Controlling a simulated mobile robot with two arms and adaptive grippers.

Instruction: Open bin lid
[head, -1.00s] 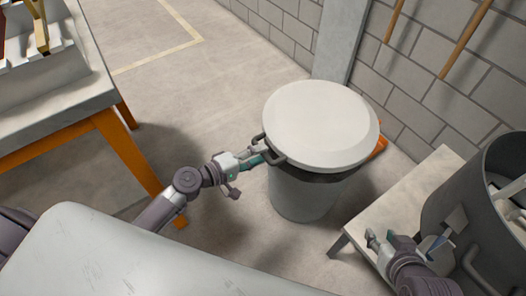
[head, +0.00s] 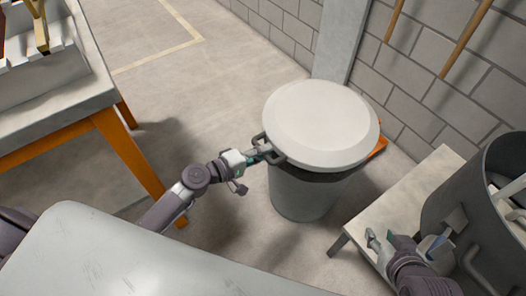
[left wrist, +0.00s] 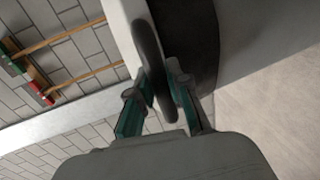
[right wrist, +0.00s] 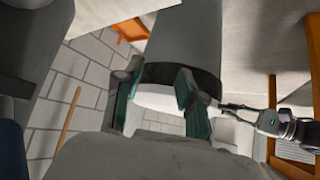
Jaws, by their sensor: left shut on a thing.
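The round white bin lid (head: 320,122) lies on top of the grey bin (head: 303,194), with a dark band below its rim. I cannot tell whether a gap is there. A dark loop handle (head: 270,152) sticks out at the lid's left side. My left gripper (head: 259,154) is shut on this handle; in the left wrist view the handle (left wrist: 150,50) passes between the fingers. My right gripper (head: 380,240) is open and empty over the low bench, apart from the bin. In the right wrist view the lid (right wrist: 160,98) shows far off between its fingers.
The low pale bench (head: 395,195) stands right of the bin and carries a big dark pot (head: 465,215). A workbench with orange legs (head: 125,150) is at the left. A block wall (head: 430,90) and pillar stand behind. The floor left of the bin is clear.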

